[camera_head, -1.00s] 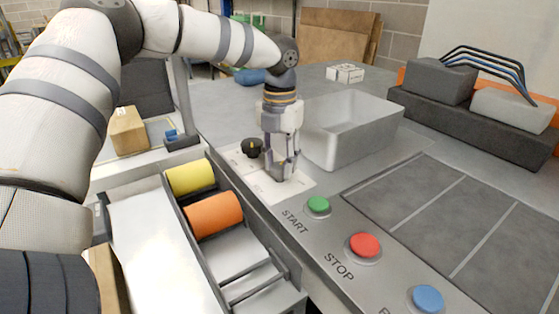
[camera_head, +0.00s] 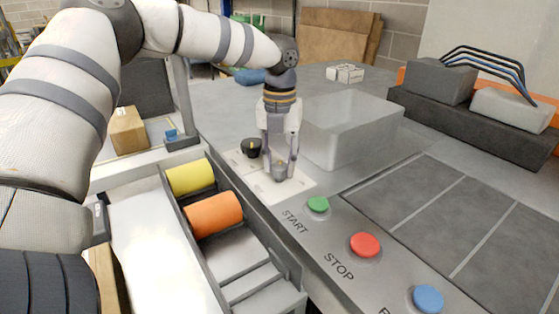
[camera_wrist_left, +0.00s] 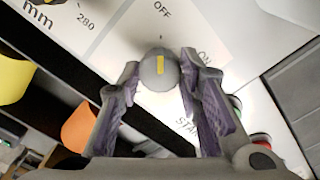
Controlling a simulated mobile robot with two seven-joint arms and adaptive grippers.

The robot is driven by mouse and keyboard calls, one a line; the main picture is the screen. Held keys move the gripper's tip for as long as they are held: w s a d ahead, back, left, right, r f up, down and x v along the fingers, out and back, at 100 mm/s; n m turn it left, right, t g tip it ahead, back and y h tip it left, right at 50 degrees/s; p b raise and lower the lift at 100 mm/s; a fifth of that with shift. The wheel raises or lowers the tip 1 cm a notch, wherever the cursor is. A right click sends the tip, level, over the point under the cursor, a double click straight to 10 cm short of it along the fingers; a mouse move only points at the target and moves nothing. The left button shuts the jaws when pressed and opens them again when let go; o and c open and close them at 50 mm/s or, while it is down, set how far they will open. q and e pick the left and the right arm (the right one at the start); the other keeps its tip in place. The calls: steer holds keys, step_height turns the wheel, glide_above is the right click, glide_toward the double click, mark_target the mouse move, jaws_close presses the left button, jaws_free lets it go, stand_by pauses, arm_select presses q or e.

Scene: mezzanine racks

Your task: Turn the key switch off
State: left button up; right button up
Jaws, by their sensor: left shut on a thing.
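The key switch (camera_head: 279,173) is a small grey round knob on a white label plate, beyond the green button. In the left wrist view the knob (camera_wrist_left: 160,72) carries a yellow line that points toward the word OFF; the word ON is to the right. My left gripper (camera_head: 279,172) comes down from above, with one finger on each side of the knob. It is shut on the knob; the fingers also show in the left wrist view (camera_wrist_left: 160,70). My right gripper is not in view.
A black dial (camera_head: 251,147) stands close to my left gripper. A grey bin (camera_head: 345,130) stands just right of it. Green (camera_head: 318,204), red (camera_head: 364,245) and blue (camera_head: 428,298) buttons line the panel's front. Yellow (camera_head: 188,177) and orange (camera_head: 213,213) rollers lie to the left.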

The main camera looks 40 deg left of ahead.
mark_target(280, 166)
arm_select(q)
steer(key=shift+f, duration=0.1)
steer(key=o, duration=1.2)
step_height(280, 166, up, 12)
steer(key=shift+r, duration=0.1)
